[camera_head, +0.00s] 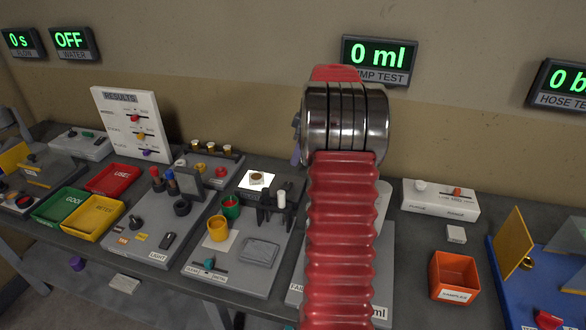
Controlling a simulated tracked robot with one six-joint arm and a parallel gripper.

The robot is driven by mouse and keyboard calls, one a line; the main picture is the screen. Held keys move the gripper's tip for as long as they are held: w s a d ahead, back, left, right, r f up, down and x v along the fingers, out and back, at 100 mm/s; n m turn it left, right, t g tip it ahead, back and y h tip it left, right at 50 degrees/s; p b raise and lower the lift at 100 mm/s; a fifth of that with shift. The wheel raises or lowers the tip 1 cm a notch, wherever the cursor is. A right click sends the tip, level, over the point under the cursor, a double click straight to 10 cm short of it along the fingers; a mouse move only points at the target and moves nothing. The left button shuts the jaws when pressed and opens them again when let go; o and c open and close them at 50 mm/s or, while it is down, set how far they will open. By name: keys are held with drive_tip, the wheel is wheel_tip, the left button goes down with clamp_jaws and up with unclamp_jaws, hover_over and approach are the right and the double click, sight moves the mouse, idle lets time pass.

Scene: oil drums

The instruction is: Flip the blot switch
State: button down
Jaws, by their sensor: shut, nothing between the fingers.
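The results board (128,124) stands upright at the back left, with small red, yellow and purple sliders and labels too small to read. A teal switch (208,265) sits on the front left of the grey station (250,283) with a lit white square holding a brown spot (257,178). I cannot tell which switch is marked blot. My gripper (336,73) shows only as a red part beyond my metal wrist, right of both switches and apart from them. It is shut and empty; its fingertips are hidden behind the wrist.
Green (60,206), yellow (93,217) and red (112,180) trays lie at the left. A yellow cup (217,228) and green cup (231,207) stand on the middle station. An orange samples box (454,275) is at the right. My red arm hides part of the bench.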

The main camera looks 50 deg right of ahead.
drive_tip(key=d+v, duration=0.1)
drive_tip(key=v, duration=0.5)
drive_tip(key=shift+w+r, duration=0.15)
drive_tip(key=shift+r, duration=0.2)
drive_tip(key=s+a+r+m+h, duration=0.1)
drive_tip(key=a+r, duration=0.3)
drive_tip(key=a, duration=0.9)
drive_tip(key=a+r+m, duration=0.2)
drive_tip(key=a+r, duration=0.2)
drive_tip(key=a, duration=0.9)
drive_tip(key=s+a+f+m+t, duration=0.1)
drive_tip(key=s+a+f, duration=0.2)
drive_tip(key=s+a, duration=0.5)
drive_tip(key=s+a+f+m+t, duration=0.1)
drive_tip(key=s+a+f, duration=0.2)
drive_tip(key=s+a, duration=0.6)
drive_tip(key=a, duration=0.3)
drive_tip(key=shift+a+f+m+t+h, duration=0.2)
drive_tip(key=shift+f+m+t+h, duration=0.1)
drive_tip(key=shift+t, duration=0.1)
drive_tip(key=shift+s, duration=0.15)
